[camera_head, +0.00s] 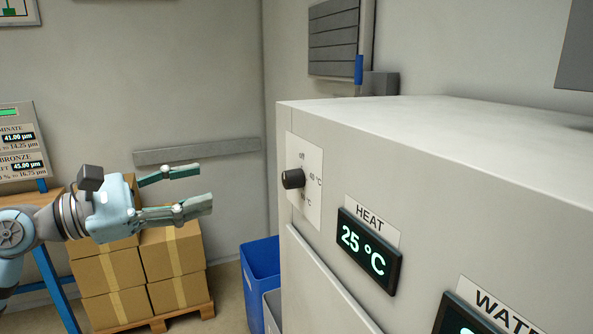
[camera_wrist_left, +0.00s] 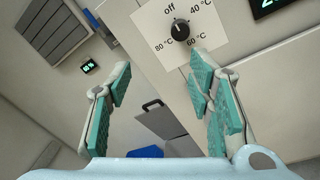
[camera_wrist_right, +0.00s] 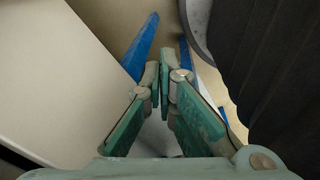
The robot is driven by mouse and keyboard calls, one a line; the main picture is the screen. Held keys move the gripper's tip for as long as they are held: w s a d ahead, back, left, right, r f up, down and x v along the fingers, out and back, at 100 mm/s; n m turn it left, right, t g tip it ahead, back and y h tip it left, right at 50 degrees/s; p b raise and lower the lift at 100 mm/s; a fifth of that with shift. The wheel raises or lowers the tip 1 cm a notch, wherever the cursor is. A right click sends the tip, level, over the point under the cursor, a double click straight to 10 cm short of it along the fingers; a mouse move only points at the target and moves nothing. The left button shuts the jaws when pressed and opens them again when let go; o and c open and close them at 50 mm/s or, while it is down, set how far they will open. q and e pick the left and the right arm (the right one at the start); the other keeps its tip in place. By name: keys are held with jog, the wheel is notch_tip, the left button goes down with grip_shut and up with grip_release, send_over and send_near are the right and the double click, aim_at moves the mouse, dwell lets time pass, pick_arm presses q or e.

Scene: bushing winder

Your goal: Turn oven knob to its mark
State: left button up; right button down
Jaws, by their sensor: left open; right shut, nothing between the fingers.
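The oven knob (camera_head: 293,179) is a small black knob on a white dial plate (camera_head: 314,205) at the left end of the oven front (camera_head: 420,185). In the left wrist view the knob (camera_wrist_left: 181,28) is ringed by the marks off, 40, 60 and 80 °C, and its pointer seems to face off. My left gripper (camera_head: 206,187) is open and empty, to the left of the knob and apart from it. In the left wrist view the knob lies beyond the fingers. My right gripper (camera_wrist_right: 165,80) is shut and empty, seen only in the right wrist view.
The HEAT display (camera_head: 368,250) reads 25 °C, with a WATER display (camera_head: 470,318) to its lower right. Stacked cardboard boxes (camera_head: 140,278) stand on a pallet behind my left arm. A blue bin (camera_head: 260,272) stands beside the oven. Space between gripper and knob is clear.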

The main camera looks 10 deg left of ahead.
aim_at(285, 180)
pick_arm(q)
jog(key=w+d+n+p, duration=0.1)
jog(key=w+d, duration=0.1)
jog(key=d, duration=0.2)
jog(key=w+d+n+g+p, duration=0.1)
jog(key=w+d+p, duration=0.1)
jog(key=d, duration=0.2)
jog(key=w+d+n+p, duration=0.1)
jog(key=w+d, duration=0.1)
jog(key=d, duration=0.2)
jog(key=shift+w+d+f+h+p, duration=0.1)
jog(key=shift+w+d+h+p, duration=0.05)
jog(key=shift+d+h+p, duration=0.25)
jog(key=shift+w+d+f, duration=0.1)
jog(key=shift+w+d, duration=0.1)
jog(key=shift+w+a+f, duration=0.1)
pick_arm(e)
jog(key=r, duration=0.4)
jog(key=shift+w+a+r, duration=0.1)
jog(key=shift+w+r, duration=0.15)
jog(key=shift+r, duration=0.05)
pick_arm(q)
grip_shut()
